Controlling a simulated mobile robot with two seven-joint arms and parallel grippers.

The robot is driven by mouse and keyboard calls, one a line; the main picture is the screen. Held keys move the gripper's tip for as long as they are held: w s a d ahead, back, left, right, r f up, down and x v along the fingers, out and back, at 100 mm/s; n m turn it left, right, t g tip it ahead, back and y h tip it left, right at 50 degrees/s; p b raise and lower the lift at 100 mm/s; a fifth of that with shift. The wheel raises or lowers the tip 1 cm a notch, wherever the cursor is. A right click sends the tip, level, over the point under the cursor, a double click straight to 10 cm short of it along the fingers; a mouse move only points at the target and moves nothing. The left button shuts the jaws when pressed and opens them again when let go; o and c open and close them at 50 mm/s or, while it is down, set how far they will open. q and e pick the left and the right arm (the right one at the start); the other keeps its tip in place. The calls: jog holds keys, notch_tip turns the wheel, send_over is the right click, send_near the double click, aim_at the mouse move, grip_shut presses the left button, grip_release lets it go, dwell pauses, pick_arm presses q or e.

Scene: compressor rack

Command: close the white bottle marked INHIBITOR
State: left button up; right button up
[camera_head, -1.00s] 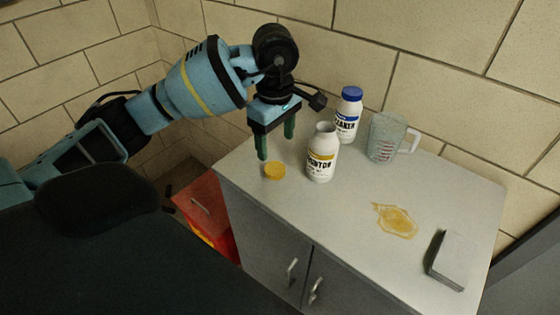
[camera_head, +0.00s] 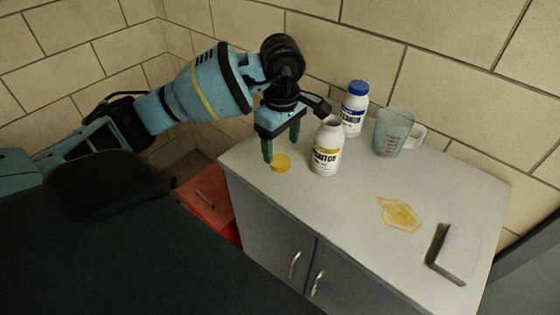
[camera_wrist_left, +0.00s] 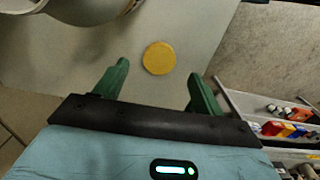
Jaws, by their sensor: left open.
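My left gripper (camera_head: 281,151) points down with open, empty fingers close over the cap. In the left wrist view the cap (camera_wrist_left: 159,58) shows between and just beyond the two green fingers (camera_wrist_left: 159,72). A pale rounded thing at that view's top left, cut off, seems to be the bottle. My right gripper is not in view.
A white bottle with a blue cap (camera_head: 355,106) and a clear measuring jug (camera_head: 391,132) stand behind. A yellow-brown spill (camera_head: 399,214) and a grey block (camera_head: 454,255) lie to the right. A red box (camera_head: 213,208) is low beside the cabinet (camera_head: 335,262).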

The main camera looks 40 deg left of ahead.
aim_at(282, 162)
pick_arm(q)
notch_tip(282, 162, down, 4)
jog(key=shift+f, duration=0.3)
jog(key=c, duration=0.9)
jog(key=shift+c, duration=0.7)
